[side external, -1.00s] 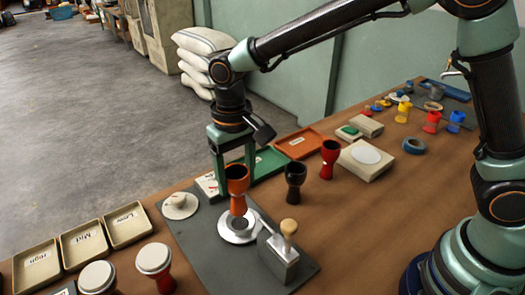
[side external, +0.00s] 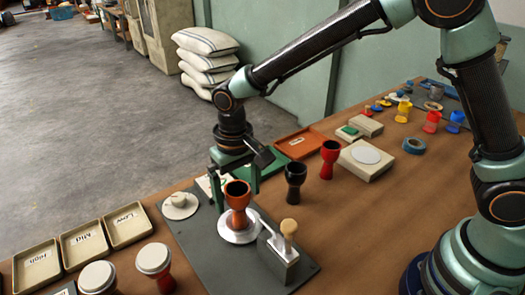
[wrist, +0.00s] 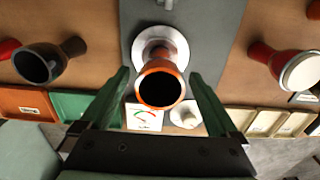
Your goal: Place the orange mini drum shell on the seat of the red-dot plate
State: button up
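The orange mini drum shell (side external: 238,196) stands upright, open bowl up, over the middle of a silver round plate (side external: 254,234). Its narrow foot appears to rest on the plate's seat, though contact is partly hidden by the bowl. In the wrist view the shell (wrist: 160,88) lies between the fingers, with the plate (wrist: 179,46) behind it. No red dot is discernible on the plate. My gripper (side external: 236,200) is around the shell; in the wrist view its green fingers (wrist: 160,78) are spread, with a gap on each side of the shell.
A grey clamp block with a wooden knob (side external: 289,228) stands close right of the plate. A black goblet (side external: 296,181) and a red goblet (side external: 330,158) stand behind right. Labelled trays (side external: 128,226) lie at front left.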

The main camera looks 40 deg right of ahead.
notch_tip(320, 180, up, 12)
jog(key=s+d+r+t, duration=0.1)
jog(key=s+d, duration=0.4)
jog(key=d, duration=0.5)
jog(key=s+d+r+t, duration=0.2)
jog(key=s+d+t, duration=0.2)
jog(key=d, duration=0.7)
jog(key=shift+s+t, duration=0.3)
jog(key=shift+s, duration=0.45)
